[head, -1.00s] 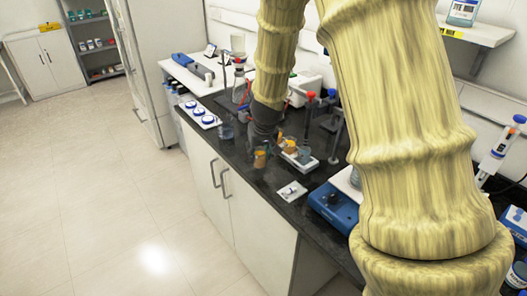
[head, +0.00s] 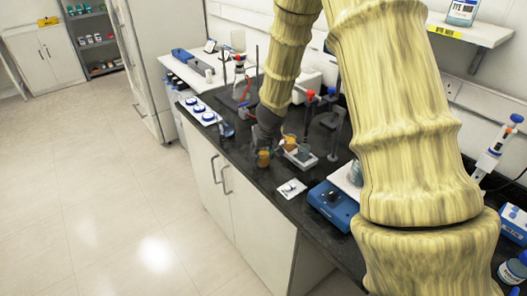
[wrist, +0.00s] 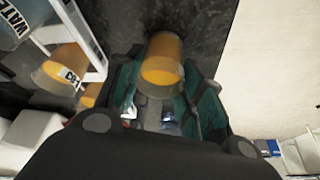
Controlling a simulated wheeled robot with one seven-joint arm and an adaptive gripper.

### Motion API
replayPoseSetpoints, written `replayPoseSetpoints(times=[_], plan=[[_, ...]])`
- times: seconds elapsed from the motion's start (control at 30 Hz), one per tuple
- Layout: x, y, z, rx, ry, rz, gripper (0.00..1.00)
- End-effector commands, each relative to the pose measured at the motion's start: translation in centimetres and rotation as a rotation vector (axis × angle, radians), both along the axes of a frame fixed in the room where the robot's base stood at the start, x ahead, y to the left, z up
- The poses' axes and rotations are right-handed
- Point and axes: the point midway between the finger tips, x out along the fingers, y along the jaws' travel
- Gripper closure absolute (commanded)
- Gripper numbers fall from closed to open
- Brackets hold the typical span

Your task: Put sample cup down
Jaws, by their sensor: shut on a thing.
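A sample cup with orange contents (wrist: 162,65) sits between the teal-lined fingers of my gripper (wrist: 158,95) in the wrist view. My gripper is shut on it. In the head view the held cup (head: 263,158) shows below my dark gripper (head: 264,145), over the black counter near its front edge. The cup looks close to upright. I cannot tell whether its base touches the counter.
A white rack (head: 306,162) with other cups stands just right of the held cup; another orange cup (wrist: 65,68) shows in it. A white pad (head: 291,188) and a blue device (head: 331,205) are nearer. A white tray with blue-ringed dishes (head: 202,112) lies farther back.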

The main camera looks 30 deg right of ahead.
Motion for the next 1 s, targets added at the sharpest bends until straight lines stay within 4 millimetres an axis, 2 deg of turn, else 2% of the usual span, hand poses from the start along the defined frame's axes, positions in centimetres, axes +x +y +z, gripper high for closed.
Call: replayPoseSetpoints(times=[0.2, 0.23, 0.33, 0.77, 1.0], plan=[[0.0, 0.0, -0.3, 0.000, 0.000, -0.001, 0.86], [0.0, 0.0, -0.3, 0.000, 0.000, -0.001, 0.58], [0.0, 0.0, -0.2, 0.000, 0.000, -0.001, 0.40], [-0.1, 0.0, 0.3, -0.001, -0.001, 0.000, 0.40], [-1.1, 0.3, 2.9, -0.003, -0.001, 0.001, 0.40]])
